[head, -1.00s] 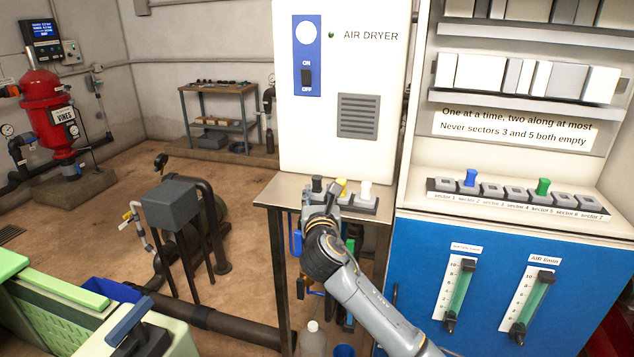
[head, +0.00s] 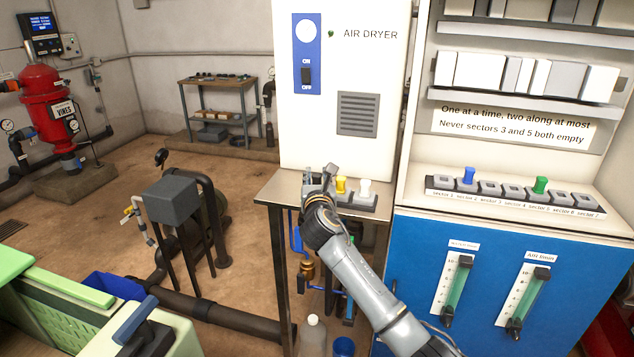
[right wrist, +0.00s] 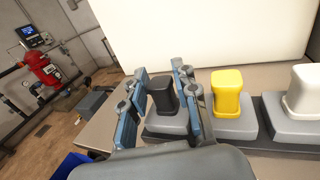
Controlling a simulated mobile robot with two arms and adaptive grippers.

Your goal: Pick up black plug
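The black plug (right wrist: 162,94) stands upright in a grey socket on the small metal table (head: 271,192), at the left end of a row. My right gripper (right wrist: 160,100) is open, with one finger on each side of the plug. The right finger is close to the plug, and a gap shows on the left; I cannot tell if either touches. In the head view my right gripper (head: 320,180) covers most of the plug. A yellow plug (right wrist: 228,90) and a white plug (right wrist: 304,88) stand to its right. My left gripper is not in view.
The white air dryer (head: 340,130) rises right behind the row. On the right, a sector rack (head: 490,186) holds a blue plug (head: 467,175) and a green plug (head: 540,184) above the blue cabinet (head: 490,260). The floor to the left of the table is partly open.

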